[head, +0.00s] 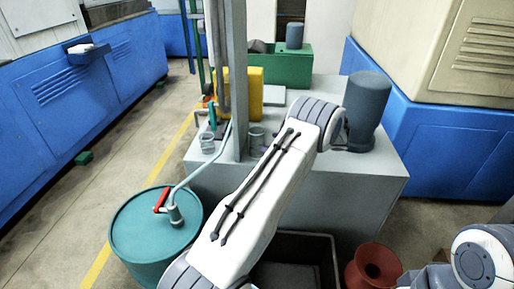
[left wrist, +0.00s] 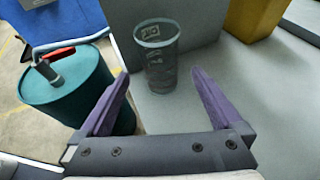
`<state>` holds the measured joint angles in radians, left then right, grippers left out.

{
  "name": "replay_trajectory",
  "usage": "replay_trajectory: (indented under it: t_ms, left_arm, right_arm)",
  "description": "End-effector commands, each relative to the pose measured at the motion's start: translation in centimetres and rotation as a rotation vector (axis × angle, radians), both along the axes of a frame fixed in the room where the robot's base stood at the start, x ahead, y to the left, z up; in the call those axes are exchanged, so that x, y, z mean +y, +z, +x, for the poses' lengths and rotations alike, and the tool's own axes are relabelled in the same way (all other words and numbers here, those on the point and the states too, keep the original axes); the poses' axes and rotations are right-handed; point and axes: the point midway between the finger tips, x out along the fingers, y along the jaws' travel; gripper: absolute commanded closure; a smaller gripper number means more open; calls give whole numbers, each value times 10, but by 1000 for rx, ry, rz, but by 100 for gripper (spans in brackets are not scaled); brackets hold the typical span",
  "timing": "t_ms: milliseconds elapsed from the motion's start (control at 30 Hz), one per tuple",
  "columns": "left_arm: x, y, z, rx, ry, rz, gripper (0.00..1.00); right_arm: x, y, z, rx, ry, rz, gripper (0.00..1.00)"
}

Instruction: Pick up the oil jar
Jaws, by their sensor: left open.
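A clear glass jar (left wrist: 157,62), which looks like the oil jar, stands upright on the grey worktop in the left wrist view. My left gripper (left wrist: 160,76) is open, with its two purple fingers apart and pointing toward the jar. The jar appears just beyond the fingertips, between their lines, and nothing is held. In the head view a glass jar (head: 257,134) shows beside the post, partly hidden by my left arm. A second glass jar (head: 207,143) stands left of the post. My right gripper is not in view; only part of my right arm shows at the lower right.
A grey post (head: 236,80) rises from the worktop (head: 386,172) close to the jars. A yellow container (head: 247,88) and a dark grey cylinder (head: 367,105) also stand there. A teal drum (head: 140,235) with a pump is at left. A red vessel (head: 374,268) sits below.

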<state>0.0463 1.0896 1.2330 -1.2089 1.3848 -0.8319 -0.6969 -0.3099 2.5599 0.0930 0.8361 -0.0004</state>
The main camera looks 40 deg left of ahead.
Motion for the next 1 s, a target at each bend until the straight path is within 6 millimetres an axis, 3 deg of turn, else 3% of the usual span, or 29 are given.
replay_trajectory:
  t_ms: [100,367,600,867,1000]
  left_arm:
    - [18,-9,-4,2,2,0,0]
    - [37,-20,-6,1,2,-1,0]
    - [68,-36,-11,-2,3,-3,0]
    - [71,-37,-11,-1,0,-2,0]
    - [71,-37,-11,-1,0,-2,54]
  right_arm:
    - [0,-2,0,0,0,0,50]
    - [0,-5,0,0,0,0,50]
    - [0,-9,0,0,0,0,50]
    - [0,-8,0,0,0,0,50]
    - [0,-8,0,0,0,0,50]
